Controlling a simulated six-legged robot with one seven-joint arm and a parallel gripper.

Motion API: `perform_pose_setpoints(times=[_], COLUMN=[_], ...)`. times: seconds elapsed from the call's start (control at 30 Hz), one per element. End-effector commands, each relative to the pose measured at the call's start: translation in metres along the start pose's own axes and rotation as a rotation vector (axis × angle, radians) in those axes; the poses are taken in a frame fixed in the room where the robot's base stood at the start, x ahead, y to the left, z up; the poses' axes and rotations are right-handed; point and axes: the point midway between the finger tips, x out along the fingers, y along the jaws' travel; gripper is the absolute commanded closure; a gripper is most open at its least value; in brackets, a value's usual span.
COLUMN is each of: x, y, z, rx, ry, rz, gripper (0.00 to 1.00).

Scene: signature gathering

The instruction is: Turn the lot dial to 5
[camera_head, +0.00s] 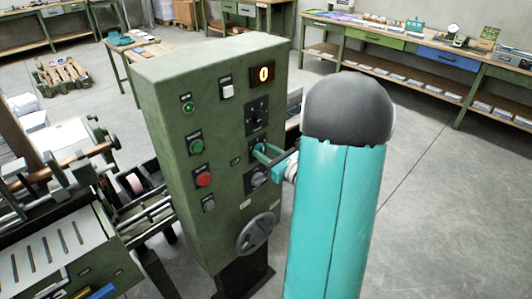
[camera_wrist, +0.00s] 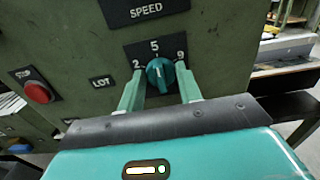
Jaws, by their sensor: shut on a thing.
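The lot dial (camera_wrist: 160,74) is a round teal knob on the green control cabinet, with a plate marked 2, 5 and 9 around it. The LOT label (camera_wrist: 102,81) is to its left in the wrist view. The white line on the knob stands nearly upright, toward the 5 at the top. My gripper (camera_wrist: 159,82) is shut on the dial, one green finger on each side. In the head view my gripper (camera_head: 267,156) reaches the cabinet front from the right, and it largely hides the dial there.
The cabinet (camera_head: 165,100) also carries a lit display (camera_head: 262,74) reading 0, green and red buttons (camera_head: 203,177), a dark knob (camera_head: 258,178) just below my gripper and a handwheel (camera_head: 256,233). A machine stands at left. Floor to the right is clear.

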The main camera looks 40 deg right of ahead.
Motion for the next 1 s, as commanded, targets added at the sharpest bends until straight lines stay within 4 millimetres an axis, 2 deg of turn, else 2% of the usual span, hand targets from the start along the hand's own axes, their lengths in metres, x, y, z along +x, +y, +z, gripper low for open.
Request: perform_pose_setpoints(times=[0.47,0.5,0.6,0.87,1.0], x=[0.0003,0.0003,0.0002,-0.0002,-0.0077], y=[-0.0003,-0.0003,-0.0002,-0.0002,-0.0004], z=[-0.0002,-0.0002,-0.0002,-0.0001,-0.0004], rx=[0.018,0.018,0.018,0.018,0.018], ry=[0.001,0.001,0.000,0.000,0.001], rz=[-0.001,-0.001,0.000,0.000,-0.001], gripper=[0.88,0.63,0.44,0.44,0.44])
